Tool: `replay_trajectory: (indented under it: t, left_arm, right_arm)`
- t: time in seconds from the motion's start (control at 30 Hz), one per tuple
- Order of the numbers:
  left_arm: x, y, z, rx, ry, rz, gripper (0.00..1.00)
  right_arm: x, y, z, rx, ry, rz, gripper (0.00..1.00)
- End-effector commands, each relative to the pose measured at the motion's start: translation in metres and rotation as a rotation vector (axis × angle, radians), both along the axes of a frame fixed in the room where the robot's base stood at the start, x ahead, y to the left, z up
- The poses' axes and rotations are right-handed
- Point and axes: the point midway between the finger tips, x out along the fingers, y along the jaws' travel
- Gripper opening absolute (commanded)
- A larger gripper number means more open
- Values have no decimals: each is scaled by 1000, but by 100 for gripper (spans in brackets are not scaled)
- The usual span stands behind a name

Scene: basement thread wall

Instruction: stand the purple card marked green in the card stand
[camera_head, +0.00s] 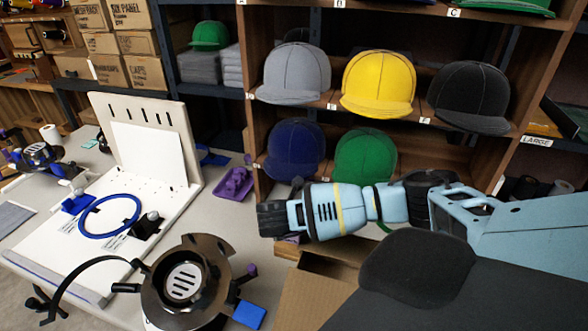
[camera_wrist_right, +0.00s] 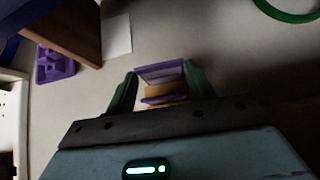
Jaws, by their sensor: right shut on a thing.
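The card stand (camera_head: 235,183) is a purple slotted block on the table, left of the cap shelf in the head view. It also shows at the left of the right wrist view (camera_wrist_right: 55,64). My right gripper (camera_wrist_right: 161,88) is shut on a purple card (camera_wrist_right: 160,72), which spans between its two fingers, apart from the stand. A second purple strip and a tan patch show just below it. I cannot read any marking on the card. My left gripper is not in view.
A wooden shelf (camera_head: 250,95) of caps stands behind, with a green cap (camera_head: 365,158) low on it. A white board (camera_head: 150,150), a blue hoop (camera_head: 110,215) and a metal cap fixture (camera_head: 185,282) occupy the left. An open cardboard box (camera_head: 310,300) is in front.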

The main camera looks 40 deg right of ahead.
Motion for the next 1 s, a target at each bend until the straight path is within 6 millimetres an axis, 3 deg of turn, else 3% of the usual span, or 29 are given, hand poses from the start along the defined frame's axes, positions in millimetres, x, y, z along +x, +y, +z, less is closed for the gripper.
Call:
replay_trajectory:
  t: [0.83, 0.87, 1.0]
  left_arm:
    - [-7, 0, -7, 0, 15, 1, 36]
    - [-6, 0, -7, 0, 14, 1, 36]
    - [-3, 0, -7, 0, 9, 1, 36]
  right_arm:
    - [0, 0, -6, 0, 1, 1, 40]
    - [0, 0, -6, 0, 1, 1, 57]
    - [0, 0, -6, 0, 1, 1, 76]
